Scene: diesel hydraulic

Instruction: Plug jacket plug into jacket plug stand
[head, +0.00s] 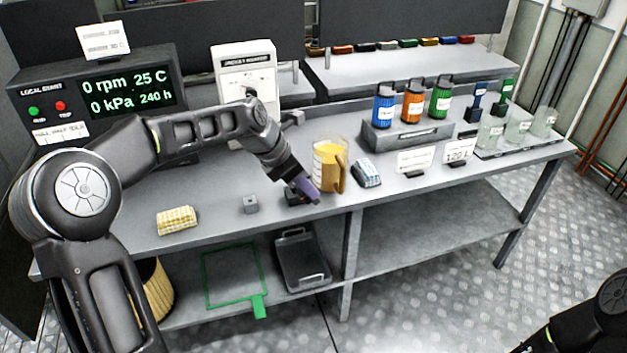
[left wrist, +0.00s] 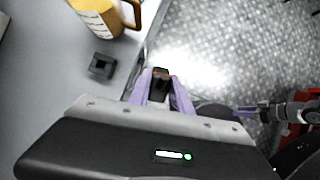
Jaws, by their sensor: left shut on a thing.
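My left gripper (head: 309,191) has purple fingers and is at the front edge of the bench, just below the jug. In the left wrist view the left gripper (left wrist: 161,92) is shut on the jacket plug (left wrist: 160,84), a small dark piece with an orange-brown band. The jacket plug stand (left wrist: 102,65), a small dark square block with a recess, sits on the bench near its edge. It shows in the head view (head: 294,197) partly behind the gripper. Plug and stand look apart. My right gripper (left wrist: 250,111) shows small in the left wrist view; its opening is unclear.
A jug of yellow liquid (head: 330,165) stands close behind the stand. A small grey block (head: 250,204) and a yellow checked sponge (head: 177,220) lie to the left. A blue-white packet (head: 367,173) lies to the right. Bottles and beakers stand farther right.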

